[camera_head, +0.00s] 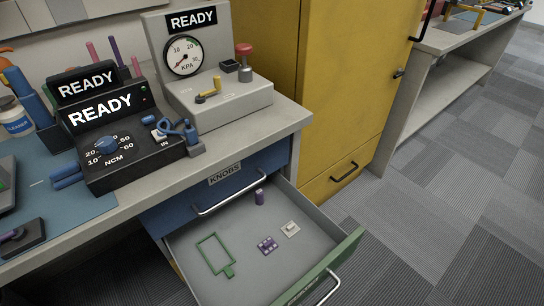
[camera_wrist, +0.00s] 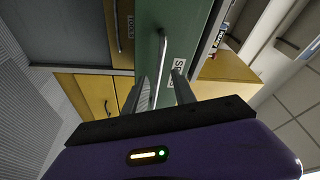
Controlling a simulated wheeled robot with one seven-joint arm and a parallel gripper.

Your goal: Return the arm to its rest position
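My gripper (camera_wrist: 160,78) shows only in the wrist view. Its two grey fingers stand apart, with a gap between them, above the purple wrist body. They point toward a green front (camera_wrist: 196,28) with a silver bar handle (camera_wrist: 162,52) and a partly hidden white label. The handle lies in line with the gap; I cannot tell how far off it is. Nothing is visibly gripped. My arm and gripper are not seen in the head view.
An open drawer (camera_head: 205,285) with a green front juts out below the workbench (camera_head: 262,134), holding a green frame (camera_head: 214,254) and small parts. A blue KNOBS drawer (camera_head: 243,184) sits above it. A yellow cabinet (camera_head: 345,75) stands right. Carpet at far right is clear.

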